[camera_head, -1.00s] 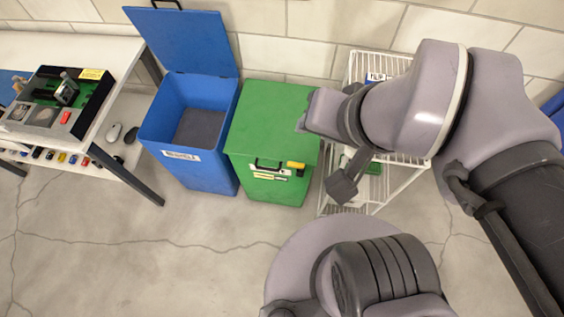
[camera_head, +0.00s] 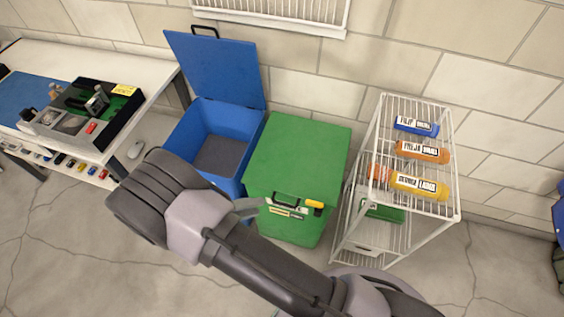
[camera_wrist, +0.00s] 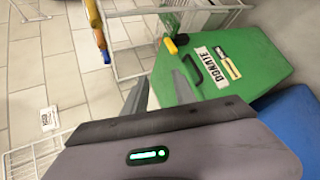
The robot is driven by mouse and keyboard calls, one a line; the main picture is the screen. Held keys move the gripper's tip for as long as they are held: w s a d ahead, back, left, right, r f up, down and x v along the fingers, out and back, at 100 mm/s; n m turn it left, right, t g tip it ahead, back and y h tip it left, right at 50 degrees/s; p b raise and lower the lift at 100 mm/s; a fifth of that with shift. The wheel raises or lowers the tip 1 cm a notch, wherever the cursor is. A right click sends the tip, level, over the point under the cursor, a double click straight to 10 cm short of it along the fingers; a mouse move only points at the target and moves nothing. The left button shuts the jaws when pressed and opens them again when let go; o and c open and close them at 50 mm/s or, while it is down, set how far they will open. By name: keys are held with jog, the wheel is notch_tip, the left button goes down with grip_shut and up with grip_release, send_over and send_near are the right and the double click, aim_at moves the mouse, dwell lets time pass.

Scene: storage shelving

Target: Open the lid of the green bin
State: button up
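The green bin (camera_head: 300,150) stands against the wall with its lid shut. A black handle (camera_head: 286,203) and a yellow-orange piece (camera_head: 315,204) are on its front, near the lid's edge. My gripper (camera_head: 252,209) is in front of the bin, just left of the handle. In the wrist view my gripper (camera_wrist: 162,88) has its two fingers apart with nothing between them. The handle (camera_wrist: 192,70) shows beyond the fingertips there, beside a DONATE label (camera_wrist: 208,65). Whether a finger touches the bin I cannot tell. My arm hides part of the bin's lower front.
A blue bin (camera_head: 188,130) with its lid raised stands directly left of the green bin. A table (camera_head: 135,140) is at the left. The floor in front is clear.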

jog(key=s+a+f+n+t, duration=0.1)
jog(key=s+f+n+t, duration=0.15)
jog(key=f, duration=0.45)
jog(key=s+a+f+n+t, duration=0.1)
jog(key=s+f+n+t, duration=0.1)
jog(key=f+t, duration=0.3)
jog(key=y+b, duration=0.1)
jog(key=b, duration=0.3)
send_near(284, 204)
jog(key=shift+g, duration=0.45)
jog(key=x, duration=1)
jog(key=shift+w+a, duration=0.1)
jog(key=shift+w, duration=0.1)
jog(key=shift+c, duration=0.2)
grip_shut()
